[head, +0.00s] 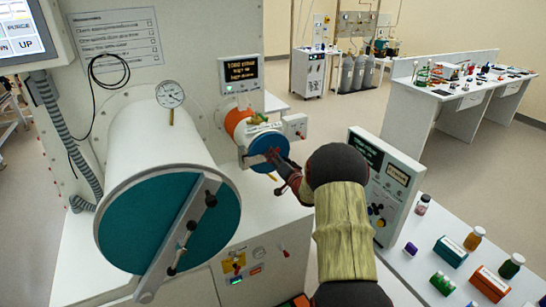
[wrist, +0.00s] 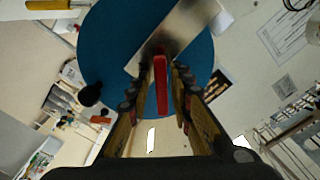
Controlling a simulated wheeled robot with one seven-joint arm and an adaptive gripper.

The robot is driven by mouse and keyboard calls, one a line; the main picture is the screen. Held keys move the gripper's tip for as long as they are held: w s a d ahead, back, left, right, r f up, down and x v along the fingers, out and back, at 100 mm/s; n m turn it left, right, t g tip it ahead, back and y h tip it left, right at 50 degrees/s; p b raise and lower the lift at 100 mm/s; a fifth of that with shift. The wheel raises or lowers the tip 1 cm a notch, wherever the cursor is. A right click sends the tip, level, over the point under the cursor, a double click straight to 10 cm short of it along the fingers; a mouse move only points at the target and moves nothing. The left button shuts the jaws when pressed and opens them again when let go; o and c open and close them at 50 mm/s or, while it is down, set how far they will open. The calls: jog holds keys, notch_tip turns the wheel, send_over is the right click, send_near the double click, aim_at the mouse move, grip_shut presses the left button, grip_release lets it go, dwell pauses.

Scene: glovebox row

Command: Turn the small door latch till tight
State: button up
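The small door (head: 263,158) is a blue disc on the end of the smaller chamber, with a pale metal bar across it. It fills the upper middle of the wrist view (wrist: 105,50). The latch (wrist: 161,84) is a red lever at the bar, pointing at the wrist camera. My gripper (wrist: 161,92) has one finger on each side of the lever. Thin gaps show between the fingers and the lever, so it looks open around it. In the head view my gripper (head: 282,166) is at the door's right side and partly hides the latch.
The large chamber's teal door (head: 165,250), with its grey bar, is to the left. An instrument box (head: 372,190) stands close to the right of my arm. Bottles and small boxes (head: 450,250) lie on the white bench at the right. A dark round knob (wrist: 89,94) is beside the disc.

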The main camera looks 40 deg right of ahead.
jog(key=shift+o, duration=0.6)
jog(key=shift+r, duration=0.1)
jog(key=shift+s, duration=0.4)
jog(key=v, duration=1.1)
